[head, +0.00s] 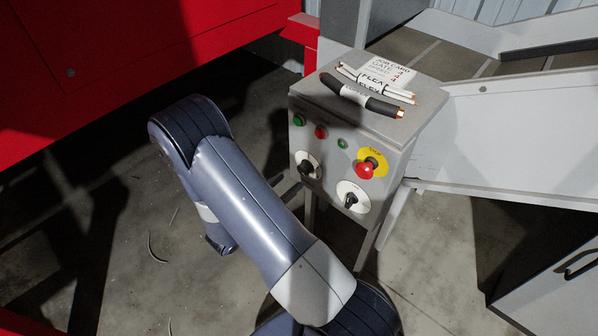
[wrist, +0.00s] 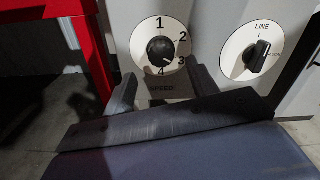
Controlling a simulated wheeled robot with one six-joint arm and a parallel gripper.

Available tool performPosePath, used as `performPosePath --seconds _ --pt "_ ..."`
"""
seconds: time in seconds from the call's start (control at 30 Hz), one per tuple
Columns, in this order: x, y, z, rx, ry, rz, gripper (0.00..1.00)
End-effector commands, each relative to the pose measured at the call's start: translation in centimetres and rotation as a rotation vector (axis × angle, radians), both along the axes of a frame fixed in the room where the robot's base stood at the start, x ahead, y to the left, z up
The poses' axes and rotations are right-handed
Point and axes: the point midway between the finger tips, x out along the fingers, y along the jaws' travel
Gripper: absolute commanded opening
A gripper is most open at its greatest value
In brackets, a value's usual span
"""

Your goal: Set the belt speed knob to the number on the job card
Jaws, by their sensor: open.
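In the head view the speed dial (head: 307,166) is at the lower left of the grey control box. My gripper (wrist: 163,88) is open and empty, its two fingers below and either side of the dial, apart from the knob. My gripper is hidden in the head view.
The line knob (wrist: 258,56) is right of the speed dial. A red stop button (head: 365,170) on yellow sits above it. Green and red buttons (head: 320,132) are higher on the box. A red machine (head: 120,60) stands left, a grey conveyor (head: 520,130) right.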

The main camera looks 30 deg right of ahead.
Motion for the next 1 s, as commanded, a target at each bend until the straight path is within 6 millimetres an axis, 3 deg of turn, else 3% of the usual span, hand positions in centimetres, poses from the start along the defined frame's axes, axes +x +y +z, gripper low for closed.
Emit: performPosePath --seconds 0.2,0.4,0.8,1.0 --pt "1.1 -3.4 0.0 0.000 0.000 -0.005 0.55" --pt "1.8 -5.1 0.0 0.000 0.000 -0.002 0.55" --pt "2.0 -5.6 0.0 0.000 0.000 0.001 0.55" --pt "2.0 -5.6 0.0 0.000 0.000 0.000 0.39"
